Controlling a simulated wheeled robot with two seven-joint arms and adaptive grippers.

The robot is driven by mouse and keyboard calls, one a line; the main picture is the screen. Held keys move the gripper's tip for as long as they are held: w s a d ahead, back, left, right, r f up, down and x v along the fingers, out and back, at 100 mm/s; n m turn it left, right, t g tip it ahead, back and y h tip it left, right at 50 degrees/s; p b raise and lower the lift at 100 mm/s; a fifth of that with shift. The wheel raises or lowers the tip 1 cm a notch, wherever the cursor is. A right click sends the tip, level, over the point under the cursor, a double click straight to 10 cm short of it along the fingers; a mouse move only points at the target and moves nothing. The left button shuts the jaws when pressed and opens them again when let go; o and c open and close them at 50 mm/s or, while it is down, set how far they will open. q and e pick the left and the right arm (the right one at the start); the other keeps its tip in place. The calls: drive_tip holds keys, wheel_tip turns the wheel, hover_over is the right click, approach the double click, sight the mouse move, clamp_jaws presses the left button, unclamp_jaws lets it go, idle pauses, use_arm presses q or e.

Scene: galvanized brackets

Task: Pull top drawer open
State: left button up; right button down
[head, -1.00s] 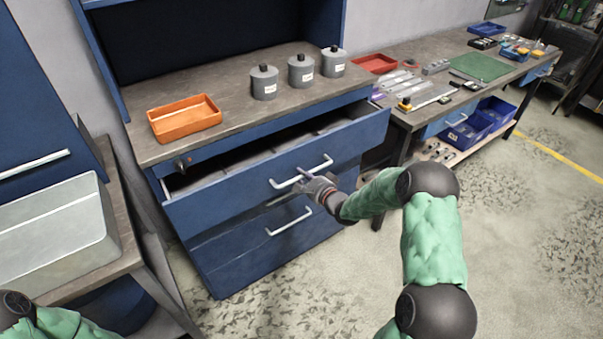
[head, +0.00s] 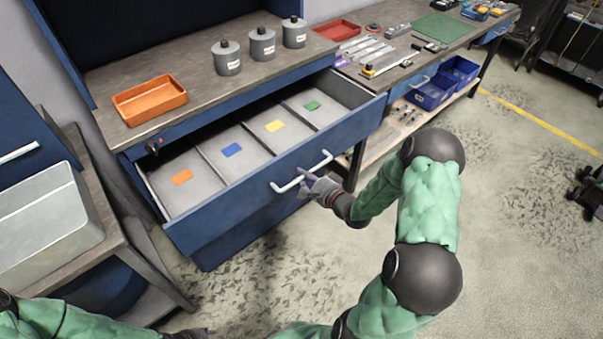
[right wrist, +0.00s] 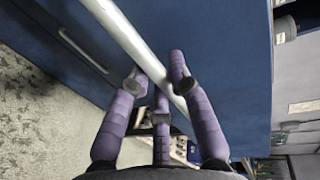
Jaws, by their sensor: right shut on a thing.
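The blue top drawer (head: 235,208) stands well out from the cabinet below the worktop. Its inside shows compartments with an orange, a blue, a yellow and a green label on their floors. My right gripper (head: 308,184) is shut on the white bar handle (head: 287,187) of this drawer. In the right wrist view its purple fingers (right wrist: 160,75) are around the handle bar (right wrist: 122,36), close to the blue drawer front (right wrist: 225,50). My left gripper (head: 190,333) shows only partly at the bottom edge, away from the drawer; its fingers cannot be made out.
On the worktop stand an orange tray (head: 150,99) and three grey canisters (head: 262,45). A grey bin (head: 45,225) sits on a bench at the left. A workbench with parts and blue bins (head: 430,94) is at the right. The floor in front is clear.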

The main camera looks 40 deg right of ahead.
drive_tip(key=c, duration=1.1)
unclamp_jaws()
drive_tip(key=v, duration=1.2)
drive_tip(key=shift+f, duration=0.15)
drive_tip(key=w+a+f+n+g+y, duration=0.1)
drive_tip(key=w+a+f+n+g, duration=0.15)
drive_tip(key=a+f, duration=0.45)
drive_tip(key=w+a+f+n+g+y, duration=0.1)
drive_tip(key=w+a+f+n+g, duration=0.1)
drive_tip(key=a+f+n+g, duration=0.35)
drive_tip(key=s+a+f+n+g, duration=0.2)
drive_tip(key=s+a+f, duration=0.1)
drive_tip(key=s+a, duration=0.1)
drive_tip(key=s+a+f+n+g, duration=0.2)
drive_tip(key=s+a+f, duration=0.2)
drive_tip(key=a, duration=0.3)
drive_tip(key=s+a+f+n+g+y, duration=0.1)
drive_tip(key=s+a+f+n+g, duration=0.1)
drive_tip(key=s+a+f+g, duration=0.1)
drive_tip(key=shift+s+a+f+n, duration=0.2)
drive_tip(key=shift+s+a+f, duration=0.15)
drive_tip(key=shift+s+a, duration=0.35)
drive_tip(key=shift+s+a+f+n, duration=0.2)
drive_tip(key=shift+s+a+f, duration=0.2)
drive_tip(key=shift+a, duration=0.5)
